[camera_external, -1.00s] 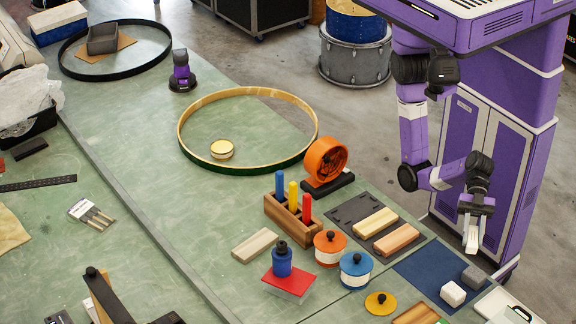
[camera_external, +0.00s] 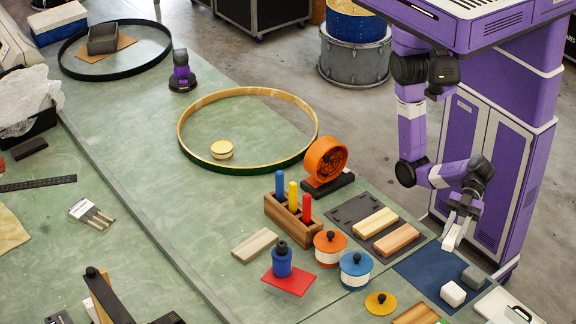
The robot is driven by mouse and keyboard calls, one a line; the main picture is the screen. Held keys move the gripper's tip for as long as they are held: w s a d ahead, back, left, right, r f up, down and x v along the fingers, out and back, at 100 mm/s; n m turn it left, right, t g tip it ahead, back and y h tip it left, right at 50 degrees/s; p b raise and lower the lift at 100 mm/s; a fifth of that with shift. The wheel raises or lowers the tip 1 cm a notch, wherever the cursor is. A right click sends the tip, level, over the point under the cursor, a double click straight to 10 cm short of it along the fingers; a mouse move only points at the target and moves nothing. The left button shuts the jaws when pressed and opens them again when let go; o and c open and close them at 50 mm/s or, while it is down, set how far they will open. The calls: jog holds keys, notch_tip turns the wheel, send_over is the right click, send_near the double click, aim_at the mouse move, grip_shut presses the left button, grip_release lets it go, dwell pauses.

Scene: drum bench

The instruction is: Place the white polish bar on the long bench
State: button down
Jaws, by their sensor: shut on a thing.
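The white polish bar (camera_external: 453,236) is a small pale block, held tilted between the fingers of my gripper (camera_external: 459,222). My gripper is shut on it, at the right of the view. The bar shows above the back edge of the dark blue mat; I cannot tell whether it touches anything. The long bench (camera_external: 130,130) is the green-topped surface running from the upper left down to the lower right.
On the mat (camera_external: 432,266) are a white cube (camera_external: 453,294) and a grey cube (camera_external: 473,278). A dark board (camera_external: 355,209) with two wooden bars lies left of my gripper. An orange fan (camera_external: 326,160), a wooden peg block (camera_external: 288,218) and lidded pots (camera_external: 356,270) stand nearby. Bench room is clear around the hoop (camera_external: 180,135).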

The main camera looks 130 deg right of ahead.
aim_at(448, 279)
notch_tip(448, 279, down, 15)
jog(key=shift+r, duration=0.2)
jog(key=shift+f+b, duration=0.25)
jog(key=shift+b, duration=0.05)
jog(key=c, duration=1.1)
grip_release()
jog(key=shift+o, duration=0.2)
jog(key=shift+r, duration=0.1)
jog(key=v, duration=0.5)
jog(key=b+v, duration=0.1)
jog(key=v, duration=0.1)
jog(key=shift+s+d+f, duration=0.25)
jog(key=shift+s+d, duration=0.1)
jog(key=shift+d, duration=0.15)
